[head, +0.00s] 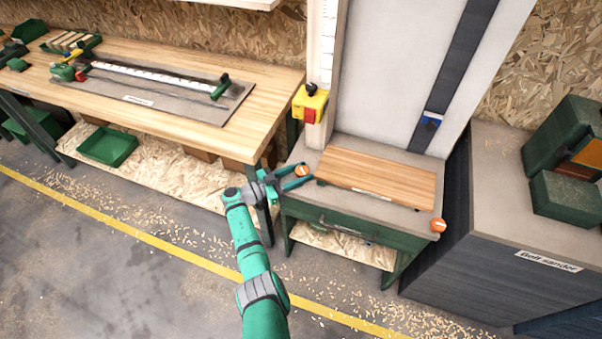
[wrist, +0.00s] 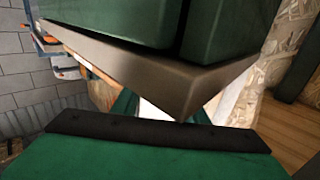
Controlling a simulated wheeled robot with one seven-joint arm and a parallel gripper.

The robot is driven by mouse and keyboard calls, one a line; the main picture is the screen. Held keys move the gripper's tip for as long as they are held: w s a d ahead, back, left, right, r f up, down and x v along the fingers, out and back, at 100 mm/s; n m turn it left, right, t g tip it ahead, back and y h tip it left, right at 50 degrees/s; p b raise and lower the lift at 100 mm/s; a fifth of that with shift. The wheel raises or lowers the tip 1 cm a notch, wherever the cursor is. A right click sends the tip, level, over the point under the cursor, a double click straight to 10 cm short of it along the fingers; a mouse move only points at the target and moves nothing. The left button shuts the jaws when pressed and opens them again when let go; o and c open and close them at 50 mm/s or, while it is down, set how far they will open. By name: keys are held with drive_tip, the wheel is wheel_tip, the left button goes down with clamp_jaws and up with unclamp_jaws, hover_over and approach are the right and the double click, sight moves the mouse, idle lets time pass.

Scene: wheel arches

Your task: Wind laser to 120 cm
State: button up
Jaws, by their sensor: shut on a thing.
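An upright white scale (head: 328,45) with fine marks stands behind the small green bench (head: 345,218); its figures are too small to read. A yellow and red box (head: 310,103) with a black knob sits at the scale's lower end. A small blue device (head: 430,121) sits low on a dark upright rail (head: 462,50). I cannot tell which of these is the laser. My teal gripper (head: 303,177) is at the bench's left corner, its fingers around an orange round knob (head: 302,171). A second orange knob (head: 438,225) is at the right front corner.
A wooden board (head: 372,175) lies on the bench. A grey cabinet labelled Belt sander (head: 545,262) stands right, with green boxes (head: 567,197) on top. A long wooden workbench (head: 190,118) stands left. The floor in front is open, with wood chips. Green surfaces and a dark edge (wrist: 140,70) fill the wrist view.

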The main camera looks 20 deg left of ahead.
drive_tip(key=shift+f+m+g+h, duration=0.1)
drive_tip(key=shift+m+g+h, duration=0.3)
drive_tip(key=shift+g+h, duration=0.1)
idle(0.3)
drive_tip(key=o, duration=1)
drive_tip(key=shift+o, duration=0.2)
drive_tip(key=v, duration=1)
drive_tip(key=shift+s+a, duration=0.25)
drive_tip(key=shift+a, duration=0.05)
